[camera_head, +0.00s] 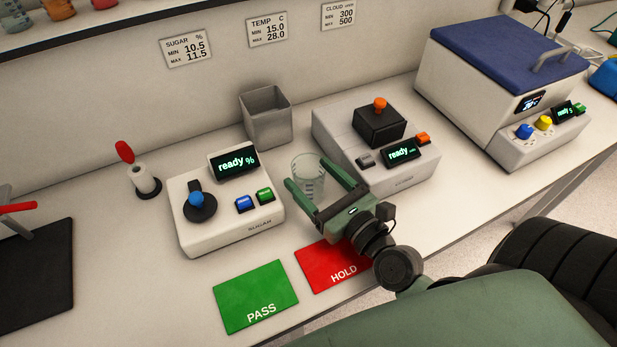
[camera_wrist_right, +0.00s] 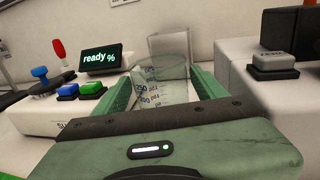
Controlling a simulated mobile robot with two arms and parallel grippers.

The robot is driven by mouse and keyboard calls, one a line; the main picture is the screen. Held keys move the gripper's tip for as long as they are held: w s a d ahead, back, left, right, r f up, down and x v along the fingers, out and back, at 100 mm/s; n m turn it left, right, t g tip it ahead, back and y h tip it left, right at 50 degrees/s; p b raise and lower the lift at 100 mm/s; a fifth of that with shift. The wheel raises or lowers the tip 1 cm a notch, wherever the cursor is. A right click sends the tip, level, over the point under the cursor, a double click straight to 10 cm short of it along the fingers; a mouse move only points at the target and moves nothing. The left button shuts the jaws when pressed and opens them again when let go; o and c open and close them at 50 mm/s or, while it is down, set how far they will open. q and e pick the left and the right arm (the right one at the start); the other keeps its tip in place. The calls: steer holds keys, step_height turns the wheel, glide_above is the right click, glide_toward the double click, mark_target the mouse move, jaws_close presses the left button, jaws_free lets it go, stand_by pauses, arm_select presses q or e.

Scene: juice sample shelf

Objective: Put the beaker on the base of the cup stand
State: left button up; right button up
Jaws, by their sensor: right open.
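The clear glass beaker (camera_head: 309,187) stands upright on the bench between two white instruments. It also shows in the right wrist view (camera_wrist_right: 160,88), with its printed volume marks. My right gripper (camera_head: 308,171) is open, with one green finger on each side of the beaker; I cannot tell whether either finger touches the glass. At the left edge is a flat black plate (camera_head: 40,285) with a red and metal part (camera_head: 17,222) above it, cut off by the frame; it looks like the cup stand and its base. My left gripper is not in view.
The sugar meter (camera_head: 226,217) stands left of the beaker, the cloudiness meter (camera_head: 405,180) right. A grey bin (camera_head: 266,122) stands behind. Green PASS (camera_head: 255,290) and red HOLD (camera_head: 318,266) mats lie in front.

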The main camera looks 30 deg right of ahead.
mark_target(298, 163)
steer(key=w, duration=0.1)
steer(key=w+p, duration=0.1)
steer(key=w, duration=0.2)
steer(key=shift+w+a+r, duration=0.1)
steer(key=shift+w+a, duration=0.15)
steer(key=shift+a, duration=0.05)
steer(key=shift+w, duration=0.3)
steer(key=c, duration=1.3)
steer(key=shift+p, duration=0.4)
